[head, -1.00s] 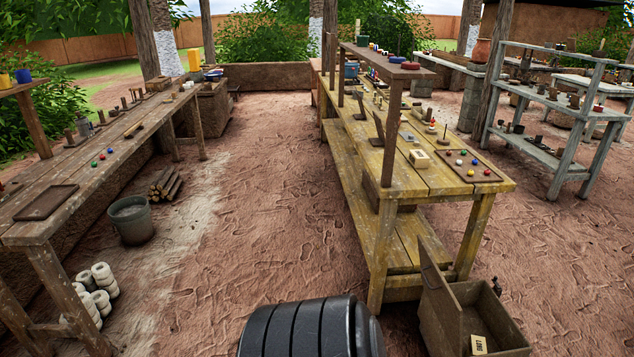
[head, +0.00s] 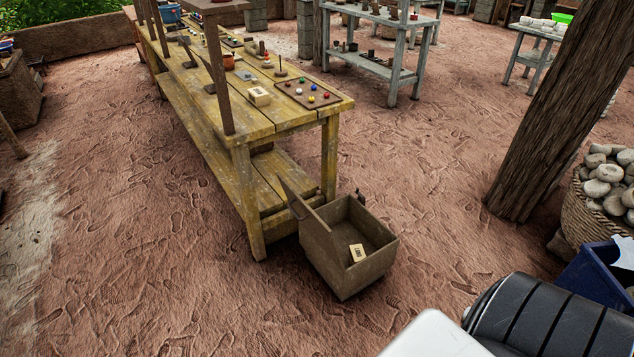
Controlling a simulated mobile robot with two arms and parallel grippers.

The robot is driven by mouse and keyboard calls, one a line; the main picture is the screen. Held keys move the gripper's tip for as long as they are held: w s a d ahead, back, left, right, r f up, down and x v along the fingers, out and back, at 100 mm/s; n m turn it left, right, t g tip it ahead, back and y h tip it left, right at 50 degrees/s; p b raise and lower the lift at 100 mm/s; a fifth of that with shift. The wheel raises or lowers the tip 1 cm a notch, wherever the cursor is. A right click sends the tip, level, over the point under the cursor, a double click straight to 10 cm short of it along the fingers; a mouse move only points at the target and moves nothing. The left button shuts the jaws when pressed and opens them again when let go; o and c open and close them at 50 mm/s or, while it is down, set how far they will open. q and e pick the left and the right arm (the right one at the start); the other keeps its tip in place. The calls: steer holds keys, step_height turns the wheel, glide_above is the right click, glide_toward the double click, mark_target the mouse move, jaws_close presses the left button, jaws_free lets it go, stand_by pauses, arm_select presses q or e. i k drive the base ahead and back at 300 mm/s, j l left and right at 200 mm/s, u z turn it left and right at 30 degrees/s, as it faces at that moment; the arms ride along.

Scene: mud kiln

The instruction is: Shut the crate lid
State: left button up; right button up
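The wooden crate (head: 347,270) stands on the dirt floor at the near right end of the yellow wooden table. Its lid (head: 299,206) is open and stands up, tilted, along the crate's left side. A small pale labelled block (head: 357,253) shows at the crate; I cannot tell whether it lies inside or against the wall. A small dark fitting (head: 361,197) sits at the crate's back rim. Neither of my grippers is in view; only dark and white parts of my own body show at the bottom right.
The yellow table (head: 262,127) stands behind and left of the crate, close to it. A thick wooden post (head: 565,110), a basket of stones (head: 571,210) and a blue bin (head: 594,275) stand to the right. The floor in front of the crate is clear.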

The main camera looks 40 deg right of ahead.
mark_target(312, 223)
steer(key=z, duration=1.2)
